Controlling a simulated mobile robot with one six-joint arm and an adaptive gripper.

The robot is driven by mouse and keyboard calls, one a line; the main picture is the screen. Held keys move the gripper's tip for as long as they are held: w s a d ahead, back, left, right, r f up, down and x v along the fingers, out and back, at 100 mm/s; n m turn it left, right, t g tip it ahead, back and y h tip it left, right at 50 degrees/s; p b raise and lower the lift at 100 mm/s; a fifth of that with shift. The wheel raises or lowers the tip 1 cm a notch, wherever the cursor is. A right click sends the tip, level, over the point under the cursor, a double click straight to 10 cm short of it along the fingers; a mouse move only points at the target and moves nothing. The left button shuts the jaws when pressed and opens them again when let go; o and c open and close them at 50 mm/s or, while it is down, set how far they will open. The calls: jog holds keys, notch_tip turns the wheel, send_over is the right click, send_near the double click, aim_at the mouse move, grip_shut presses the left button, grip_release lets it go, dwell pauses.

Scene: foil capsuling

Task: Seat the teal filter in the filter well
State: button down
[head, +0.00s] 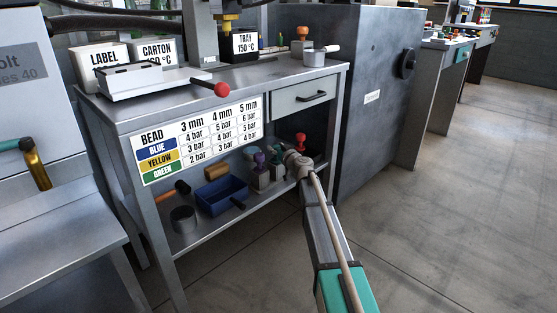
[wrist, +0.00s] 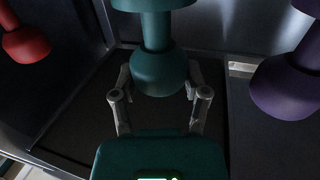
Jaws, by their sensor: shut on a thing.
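A teal knobbed piece (wrist: 160,65), which I take as the teal filter, stands between the fingers of my gripper (wrist: 160,95) in the wrist view. The fingers are closed on its rounded knob, one on each side. In the head view my gripper (head: 290,155) reaches onto the lower shelf of the bench, and a bit of the teal piece (head: 277,144) shows beyond it. Its far end is cut off in the wrist view, so I cannot tell whether it touches the shelf. I cannot make out a filter well in either view.
A purple knobbed piece (head: 260,158) stands to the left and a red one (head: 300,140) to the right on the shelf (head: 232,222). A blue bin (head: 220,194) and a grey cup (head: 183,219) are further left. The drawer (head: 305,97) hangs above my arm.

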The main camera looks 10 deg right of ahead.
jog(key=shift+r, duration=0.15)
notch_tip(320, 180, up, 10)
jog(key=p, duration=1)
dwell(0.7)
